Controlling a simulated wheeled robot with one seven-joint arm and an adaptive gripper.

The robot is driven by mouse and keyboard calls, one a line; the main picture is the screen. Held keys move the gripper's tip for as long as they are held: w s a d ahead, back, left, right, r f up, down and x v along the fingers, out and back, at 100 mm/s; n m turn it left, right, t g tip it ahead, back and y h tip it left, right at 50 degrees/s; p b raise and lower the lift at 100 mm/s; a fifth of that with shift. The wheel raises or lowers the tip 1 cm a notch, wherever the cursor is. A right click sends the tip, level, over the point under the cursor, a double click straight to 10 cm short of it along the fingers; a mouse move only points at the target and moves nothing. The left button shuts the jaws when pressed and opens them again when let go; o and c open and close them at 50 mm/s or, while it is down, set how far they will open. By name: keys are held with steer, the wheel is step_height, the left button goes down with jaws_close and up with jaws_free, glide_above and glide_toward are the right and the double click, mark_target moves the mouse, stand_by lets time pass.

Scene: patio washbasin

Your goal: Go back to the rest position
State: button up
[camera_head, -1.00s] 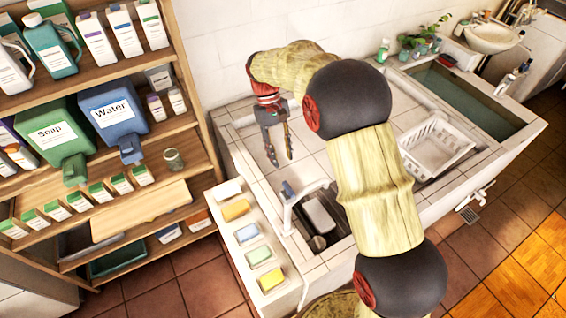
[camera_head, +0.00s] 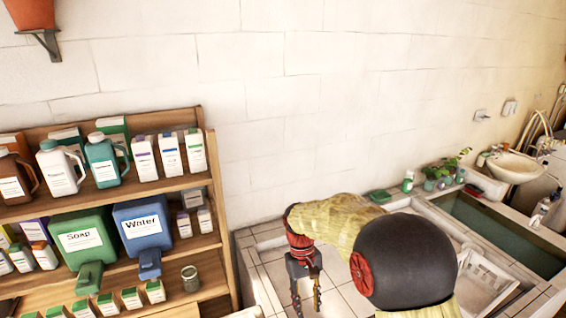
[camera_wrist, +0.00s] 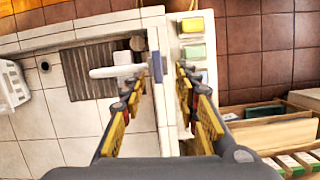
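My gripper (camera_head: 306,293) hangs above the tiled washbasin counter (camera_head: 347,294), fingers pointing down. In the wrist view my gripper (camera_wrist: 158,92) has its two fingers apart with nothing held between them. Below it are the counter tiles, a white faucet (camera_wrist: 115,71) and the ribbed sink basin (camera_wrist: 88,68). My arm reaches across the right part of the head view and hides part of the counter.
A wooden shelf (camera_head: 223,262) with bottles, a green Soap jug (camera_head: 82,238) and a blue Water jug (camera_head: 144,225) stands at left. A white crate (camera_head: 485,283) sits at right. Sponges, one yellow (camera_wrist: 193,25), lie on a ledge. Plants (camera_head: 440,171) stand along the wall.

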steer(key=s+d+f+m+t+b, duration=0.1)
steer(key=s+d+t+b, duration=0.2)
steer(key=s+b, duration=0.4)
steer(key=s+d+f+m+t+b, duration=0.1)
steer(key=s+d+t+b, duration=0.2)
steer(key=s+d+b, duration=0.2)
steer(key=s+d+f+m+t+y+b, duration=0.1)
steer(key=s+d+b, duration=0.3)
steer(key=s+b, duration=0.6)
steer(key=shift+s+f+m+t, duration=0.3)
steer(key=shift+s+f+t, duration=0.1)
steer(key=shift+s+t, duration=0.65)
